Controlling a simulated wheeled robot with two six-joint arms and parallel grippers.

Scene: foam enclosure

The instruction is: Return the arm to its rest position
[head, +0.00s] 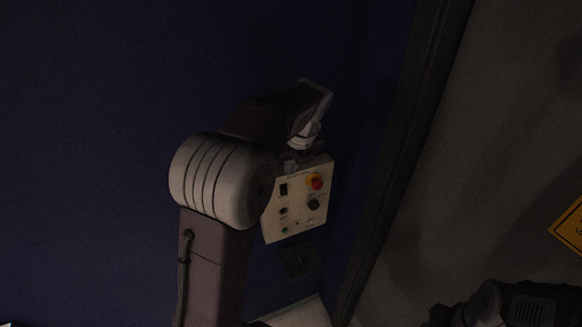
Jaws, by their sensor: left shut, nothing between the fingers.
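My left arm comes up from the bottom of the head view, bends at a large pale ribbed joint and reaches right. Its gripper (291,166) is small and dark, below the pale wrist, shut with nothing in it. It is at the upper edge of a cream control panel (298,222) in the picture. I cannot tell whether it touches the panel. The panel carries a red knob on a yellow base (315,181), a black knob (314,204) and several small switches. The pale joint hides the panel's left side. My right gripper is not visible.
A dark blue wall (90,150) fills the left and middle. A dark post or edge strip (405,140) runs down the right of it, with grey floor or wall beyond. A small dark plate (299,260) lies below the panel. A yellow sign (570,228) shows at the right edge.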

